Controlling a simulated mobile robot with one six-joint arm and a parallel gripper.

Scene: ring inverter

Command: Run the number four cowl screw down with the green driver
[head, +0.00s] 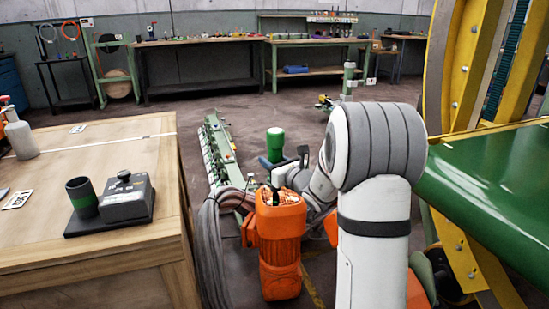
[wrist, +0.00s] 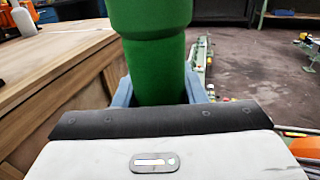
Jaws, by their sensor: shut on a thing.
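The green driver (head: 275,140) stands upright in my gripper (head: 274,164), above the orange motor (head: 280,220). In the wrist view, the green driver (wrist: 157,60) is between the blue-grey fingers of my gripper (wrist: 160,92), which is shut on it. The motor's top shows an orange grille (head: 283,197) with a dark upright part at its left. I cannot tell whether the driver's tip touches a screw. The number four cowl screw cannot be made out, and the driver's lower end is hidden in the wrist view.
Grey cables (head: 211,245) hang between bench and motor. A large green panel (head: 495,185) and yellow frame (head: 464,70) close the right side.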

